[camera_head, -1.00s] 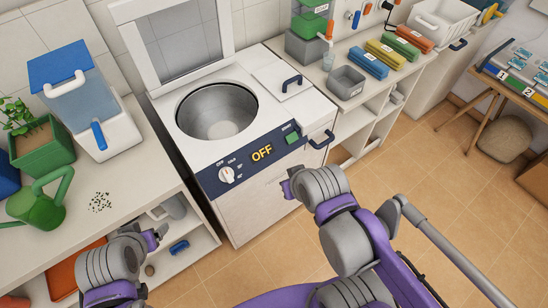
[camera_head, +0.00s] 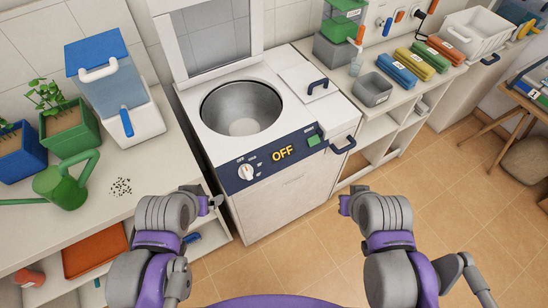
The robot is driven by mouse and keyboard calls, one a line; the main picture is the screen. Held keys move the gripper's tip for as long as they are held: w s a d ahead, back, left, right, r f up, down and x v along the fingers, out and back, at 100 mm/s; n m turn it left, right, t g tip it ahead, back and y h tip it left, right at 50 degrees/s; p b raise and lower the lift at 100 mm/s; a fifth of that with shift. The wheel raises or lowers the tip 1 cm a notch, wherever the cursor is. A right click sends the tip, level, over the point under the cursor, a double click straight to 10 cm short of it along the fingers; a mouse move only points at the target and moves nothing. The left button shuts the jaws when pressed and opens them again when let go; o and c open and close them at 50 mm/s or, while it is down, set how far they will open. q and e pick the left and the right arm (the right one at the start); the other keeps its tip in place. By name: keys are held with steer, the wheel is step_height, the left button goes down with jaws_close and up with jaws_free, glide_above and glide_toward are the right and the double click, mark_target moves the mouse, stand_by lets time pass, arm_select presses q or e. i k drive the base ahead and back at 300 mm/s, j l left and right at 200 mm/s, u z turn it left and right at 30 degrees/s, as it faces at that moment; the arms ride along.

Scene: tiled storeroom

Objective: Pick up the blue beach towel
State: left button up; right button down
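The blue beach towel appears to be the rolled blue bundle (camera_head: 397,72) with a white label, at the left end of a row of rolled towels on the counter right of the washing machine. My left gripper (camera_head: 212,203) is in front of the machine's left side, far from the towel. My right gripper (camera_head: 345,204) is in front of the machine's lower right, below and well apart from the towel. Both grippers look empty; their fingers are too small to tell open from shut.
The top-loading washer (camera_head: 290,185) has its lid up, an empty-looking drum and a display reading OFF. A grey bin (camera_head: 371,90) stands beside the blue roll. Yellow (camera_head: 414,64), green (camera_head: 430,58) and orange (camera_head: 446,50) rolls lie to its right. Tiled floor (camera_head: 440,185) at right is free.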

mark_target(395, 70)
steer(key=i+l+u, duration=0.25)
steer(key=l, duration=0.65)
steer(key=i+l+u, duration=0.2)
steer(key=l, duration=0.7)
steer(key=i+l+u, duration=0.25)
steer(key=l, duration=0.75)
steer(key=l+u, duration=0.25)
steer(key=l, duration=0.7)
